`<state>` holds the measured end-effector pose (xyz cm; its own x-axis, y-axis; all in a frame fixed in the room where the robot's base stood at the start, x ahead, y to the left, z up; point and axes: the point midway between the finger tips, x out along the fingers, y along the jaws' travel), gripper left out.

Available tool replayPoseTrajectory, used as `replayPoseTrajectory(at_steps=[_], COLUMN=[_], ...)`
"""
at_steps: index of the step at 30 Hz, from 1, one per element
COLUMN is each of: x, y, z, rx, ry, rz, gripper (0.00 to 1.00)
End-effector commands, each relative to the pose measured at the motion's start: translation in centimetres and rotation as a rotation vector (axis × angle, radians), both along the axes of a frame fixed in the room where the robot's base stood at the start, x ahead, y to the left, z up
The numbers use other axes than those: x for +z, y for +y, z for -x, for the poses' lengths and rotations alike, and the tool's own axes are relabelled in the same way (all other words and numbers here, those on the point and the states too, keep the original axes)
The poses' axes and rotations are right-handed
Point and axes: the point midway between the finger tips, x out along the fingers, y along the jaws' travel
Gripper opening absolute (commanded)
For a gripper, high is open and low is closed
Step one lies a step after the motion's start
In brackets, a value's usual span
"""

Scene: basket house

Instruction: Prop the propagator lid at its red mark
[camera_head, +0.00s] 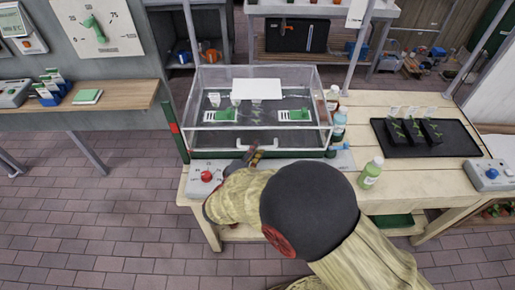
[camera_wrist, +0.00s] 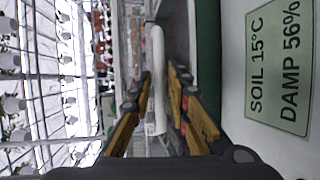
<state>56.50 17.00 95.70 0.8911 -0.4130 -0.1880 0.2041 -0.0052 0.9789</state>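The clear propagator lid (camera_head: 258,112) covers a green-edged tray on the bench in the head view. A white bar handle (camera_head: 258,146) sits at its lower front, and also shows upright in the wrist view (camera_wrist: 157,75). The red mark (camera_head: 174,128) is on the green post at the left corner. My gripper (camera_head: 255,158) is at the handle, partly hidden by my arm. In the wrist view its fingers (camera_wrist: 159,85) stand on both sides of the bar, with slim gaps that look open; contact is unclear. The lid looks down; its exact height is unclear.
Bottles (camera_head: 338,122) stand close to the lid's right side, and a green bottle (camera_head: 371,172) stands nearer the front. A control box with a red knob (camera_head: 207,177) is at front left. A black tray (camera_head: 427,138) holds seedling pots at right. A soil readout (camera_wrist: 281,62) shows beside the handle.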

Motion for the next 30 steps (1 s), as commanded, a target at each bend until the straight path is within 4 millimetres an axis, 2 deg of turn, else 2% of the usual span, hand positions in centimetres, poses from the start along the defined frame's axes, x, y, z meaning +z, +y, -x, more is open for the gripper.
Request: replayPoseTrajectory(at_steps=[5,13,22,30], x=[-0.27,-0.23,-0.25,-0.28], y=[-0.52,-0.55,-0.56,-0.56], z=[-1.05,-1.16,-1.14,-1.12], rx=[-0.001,0.0,0.0,0.0], ry=[0.001,0.001,0.001,0.001], rz=[0.0,0.0,0.0,0.0], gripper=[0.18,0.18,0.01,0.0])
